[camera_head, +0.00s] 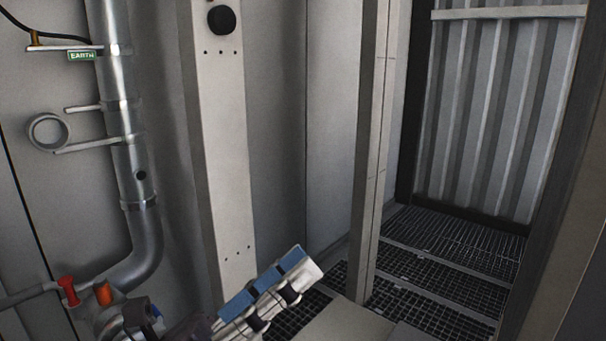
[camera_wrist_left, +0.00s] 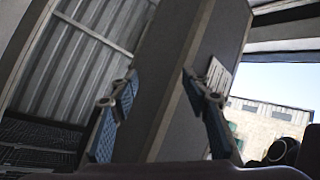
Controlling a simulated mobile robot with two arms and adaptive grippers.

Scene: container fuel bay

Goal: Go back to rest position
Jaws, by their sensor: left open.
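My left gripper (camera_head: 298,270) comes in at the bottom of the head view, pointing up and to the right, with blue pads on pale fingers. In the left wrist view its two fingers (camera_wrist_left: 163,105) stand wide apart. The gripper is open and nothing is between the pads. A grey post (camera_wrist_left: 185,75) shows behind the gap between them. My right gripper is in neither view.
A metal pipe (camera_head: 128,165) with a red-handled valve (camera_head: 68,291) runs along the left wall. A pale column (camera_head: 222,150) and a slimmer post (camera_head: 368,170) stand near the gripper. Dark floor grating (camera_head: 450,240) lies clear at right, before a corrugated wall (camera_head: 500,110).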

